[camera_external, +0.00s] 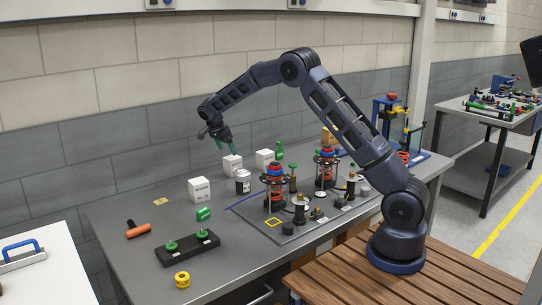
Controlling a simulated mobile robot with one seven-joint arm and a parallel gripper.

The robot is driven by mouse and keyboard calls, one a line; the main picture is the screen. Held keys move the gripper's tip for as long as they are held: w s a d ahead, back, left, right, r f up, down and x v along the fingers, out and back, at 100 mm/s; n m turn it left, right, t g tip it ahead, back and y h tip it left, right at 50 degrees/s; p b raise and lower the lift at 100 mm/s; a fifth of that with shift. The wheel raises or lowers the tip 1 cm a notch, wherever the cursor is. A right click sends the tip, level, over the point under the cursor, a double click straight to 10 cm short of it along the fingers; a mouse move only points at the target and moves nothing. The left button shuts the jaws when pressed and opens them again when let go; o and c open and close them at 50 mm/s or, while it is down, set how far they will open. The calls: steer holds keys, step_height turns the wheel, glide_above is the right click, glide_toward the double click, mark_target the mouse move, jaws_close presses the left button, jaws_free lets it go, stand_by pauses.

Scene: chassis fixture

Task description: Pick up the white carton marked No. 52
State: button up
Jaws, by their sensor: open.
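Three small white cartons stand on the grey workbench: a front left carton (199,190), a middle carton (232,165) and a back right carton (264,158). Marks show on them, but they are too small to read, so I cannot tell which is No. 52. I cannot tell whether the fingertips touch that carton.
A fixture plate with spring assemblies (274,186) is to the right. An orange-handled tool (138,230) and a black block with green knobs (188,247) lie front left.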

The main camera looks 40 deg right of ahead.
mark_target(232, 157)
steer(key=x, duration=0.9)
steer(key=shift+d+f, duration=0.2)
steer(key=shift+c, duration=0.2)
steer(key=c, duration=1.1)
steer(key=shift+c, duration=0.8)
steer(key=shift+r, duration=0.1)
steer(key=shift+r, duration=0.1)
